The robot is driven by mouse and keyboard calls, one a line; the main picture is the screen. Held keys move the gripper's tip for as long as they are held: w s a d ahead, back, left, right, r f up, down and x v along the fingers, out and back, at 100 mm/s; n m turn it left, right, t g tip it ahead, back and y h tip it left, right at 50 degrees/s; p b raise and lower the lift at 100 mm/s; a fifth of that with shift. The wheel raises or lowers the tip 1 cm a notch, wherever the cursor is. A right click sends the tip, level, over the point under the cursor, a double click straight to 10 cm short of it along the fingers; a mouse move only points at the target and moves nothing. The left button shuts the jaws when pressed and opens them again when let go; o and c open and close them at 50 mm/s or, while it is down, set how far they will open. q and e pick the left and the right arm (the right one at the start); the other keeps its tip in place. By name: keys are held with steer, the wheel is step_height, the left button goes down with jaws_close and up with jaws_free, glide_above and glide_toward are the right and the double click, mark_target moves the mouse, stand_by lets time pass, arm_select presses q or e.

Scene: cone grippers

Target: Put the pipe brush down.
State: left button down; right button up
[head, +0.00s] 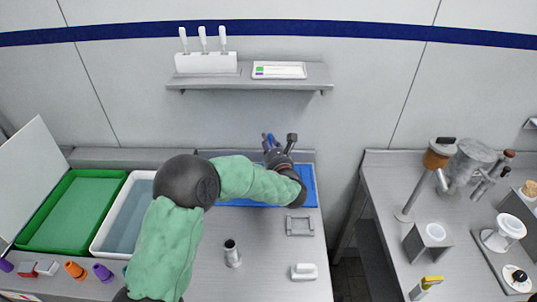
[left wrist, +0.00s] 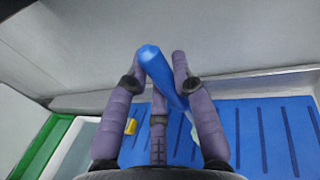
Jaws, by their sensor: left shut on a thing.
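My left gripper (head: 278,152) is over the blue ridged mat (head: 312,185) at the back of the left counter. In the left wrist view my left gripper (left wrist: 160,88) has its purple-grey fingers closed around a blue handle, which I take to be the pipe brush (left wrist: 160,72). The handle is tilted, with its rounded end toward the wall. A pale bit at its lower end may be bristles; the fingers hide much of it. The blue mat (left wrist: 262,130) lies below and to the right. My right gripper is not in view.
A green tub (head: 25,225) and a white water-filled tub (head: 101,240) stand at left. A grey metal frame (head: 300,225), a steel cylinder (head: 232,253) and a white block (head: 303,272) stand in front of the mat. A shelf (head: 250,78) hangs on the wall above.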

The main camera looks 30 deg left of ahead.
arm_select(q)
steer(key=f, duration=0.1)
steer(key=w+f+b, duration=0.1)
steer(key=f, duration=0.3)
steer(key=shift+w+a+b, duration=0.15)
steer(key=shift+a+b, duration=0.15)
steer(key=shift+a, duration=0.1)
steer(key=shift+f, duration=0.1)
steer(key=c, duration=1)
jaws_free()
steer(key=shift+c, duration=0.2)
